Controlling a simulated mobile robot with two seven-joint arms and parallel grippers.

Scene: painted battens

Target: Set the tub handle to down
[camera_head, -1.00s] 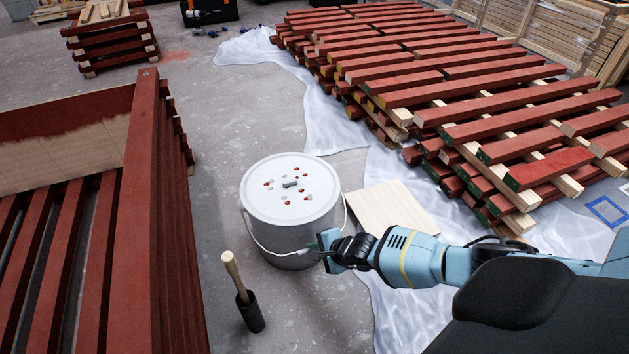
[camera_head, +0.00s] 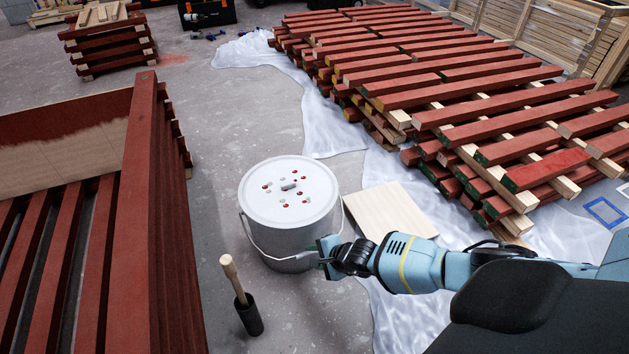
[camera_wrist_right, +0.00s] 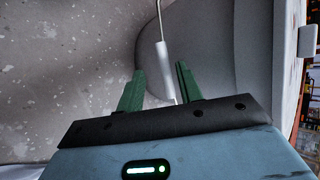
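The white tub (camera_head: 290,190) stands upright on the floor, its lid dotted with red spots. Its thin wire handle (camera_head: 254,244) slopes down around the front of the tub, below the rim. My right gripper (camera_head: 322,257) is at the tub's front right side, at the low part of the handle. In the wrist view, the handle's pale grip (camera_wrist_right: 164,60) lies between the two green fingers (camera_wrist_right: 160,87), which stand apart with gaps beside it. The tub wall (camera_wrist_right: 222,55) is close behind. My left gripper is not in view.
A brush-like tool with a wooden shaft (camera_head: 235,276) stands in a dark holder left of my gripper. A pale board (camera_head: 390,208) lies right of the tub on plastic sheeting. Stacked red battens (camera_head: 480,100) fill the right; a red slatted frame (camera_head: 150,220) stands left.

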